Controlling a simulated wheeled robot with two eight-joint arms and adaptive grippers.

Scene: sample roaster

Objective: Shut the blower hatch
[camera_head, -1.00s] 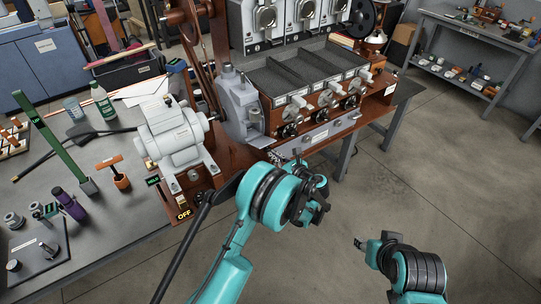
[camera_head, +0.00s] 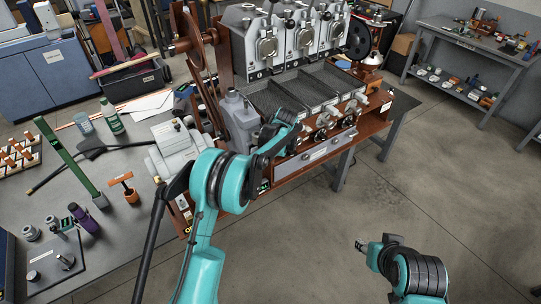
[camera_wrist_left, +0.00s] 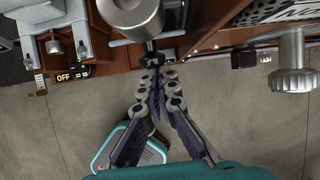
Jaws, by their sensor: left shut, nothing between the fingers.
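The grey cast housing (camera_head: 238,112), possibly the blower, stands between the pale motor (camera_head: 178,150) and the dark tray; my left arm partly covers it. I cannot clearly make out a hatch or how far it is open. In the left wrist view, my left gripper (camera_wrist_left: 159,76) is shut and empty. Its fingertips are close to a small dark fitting under a round grey metal knob (camera_wrist_left: 130,14); I cannot tell whether they touch. In the head view the left fingers are hidden by the wrist. My right arm is low at the right, its fingers not distinguishable.
The roaster's wooden base carries a dark divided tray (camera_head: 310,88) and a front row of knobs. A silver knob (camera_wrist_left: 293,66) is at the wrist view's right. The floor (camera_head: 400,190) at right is clear.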

